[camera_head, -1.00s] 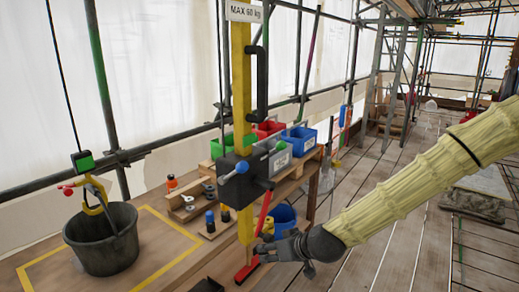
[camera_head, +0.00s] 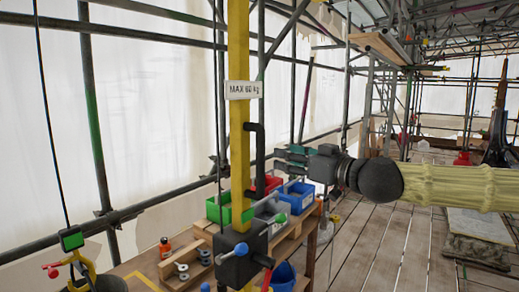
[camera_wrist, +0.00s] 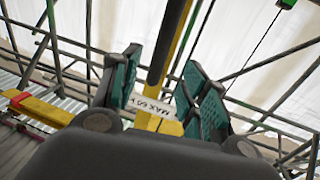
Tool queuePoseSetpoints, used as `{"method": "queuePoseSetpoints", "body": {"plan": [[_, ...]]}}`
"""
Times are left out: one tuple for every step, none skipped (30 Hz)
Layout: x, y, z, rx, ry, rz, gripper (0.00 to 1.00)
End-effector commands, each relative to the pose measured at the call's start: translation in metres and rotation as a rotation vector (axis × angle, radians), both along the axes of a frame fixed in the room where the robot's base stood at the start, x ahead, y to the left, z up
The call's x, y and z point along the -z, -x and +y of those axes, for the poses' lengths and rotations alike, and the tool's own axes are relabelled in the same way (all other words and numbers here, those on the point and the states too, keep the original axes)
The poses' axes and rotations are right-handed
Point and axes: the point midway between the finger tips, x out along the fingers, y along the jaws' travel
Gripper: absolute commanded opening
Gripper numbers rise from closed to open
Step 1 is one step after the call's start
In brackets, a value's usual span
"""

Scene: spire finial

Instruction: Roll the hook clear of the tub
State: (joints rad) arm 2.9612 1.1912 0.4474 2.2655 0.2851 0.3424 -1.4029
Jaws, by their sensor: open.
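The yellow hook (camera_head: 82,274) hangs at the lower left of the head view, under a green-faced black block (camera_head: 71,239) on a dark line. A red knob shows on its left. The dark tub (camera_head: 112,284) is mostly cut off by the bottom edge, so the hook's lower end is hidden. My gripper (camera_head: 291,157) is open and empty, pointing left, beside the black bar handle (camera_head: 258,160) on the yellow post (camera_head: 238,130). In the wrist view the teal fingers stand apart, with the handle (camera_wrist: 172,35) and post seen beyond between them.
A black box (camera_head: 241,258) with coloured knobs sits low on the post. A "MAX 60 kg" sign (camera_head: 244,90) is above. Green (camera_head: 228,208), red and blue (camera_head: 297,197) bins stand on the bench behind.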

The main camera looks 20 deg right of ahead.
Motion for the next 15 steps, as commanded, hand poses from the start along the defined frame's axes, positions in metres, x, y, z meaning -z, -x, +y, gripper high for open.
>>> {"method": "queuePoseSetpoints", "body": {"plan": [[0.002,-0.002,0.001,0.001,0.003,0.0,0.44],[0.003,-0.004,0.002,0.001,0.004,0.0,0.44],[0.004,-0.007,0.003,0.001,0.003,0.002,0.44],[0.004,-0.009,0.004,0.001,0.004,0.001,0.44],[0.004,-0.011,0.005,0.001,0.004,0.001,0.44],[0.004,-0.014,0.007,0.001,0.005,0.001,0.44],[0.004,-0.017,0.009,0.001,0.004,0.002,0.44],[0.005,-0.02,0.01,0.0,0.004,0.002,0.44],[0.005,-0.023,0.013,-0.001,0.004,0.004,0.44],[0.003,-0.025,0.013,-0.001,0.003,0.003,0.44],[0.001,-0.026,0.015,-0.002,0.002,0.004,0.44],[0.002,-0.029,0.016,-0.002,0.002,0.004,0.44],[0.002,-0.03,0.017,-0.002,0.002,0.004,0.44],[0.001,-0.032,0.018,-0.002,0.002,0.004,0.44],[0.001,-0.034,0.019,-0.002,0.002,0.004,0.44]]}}
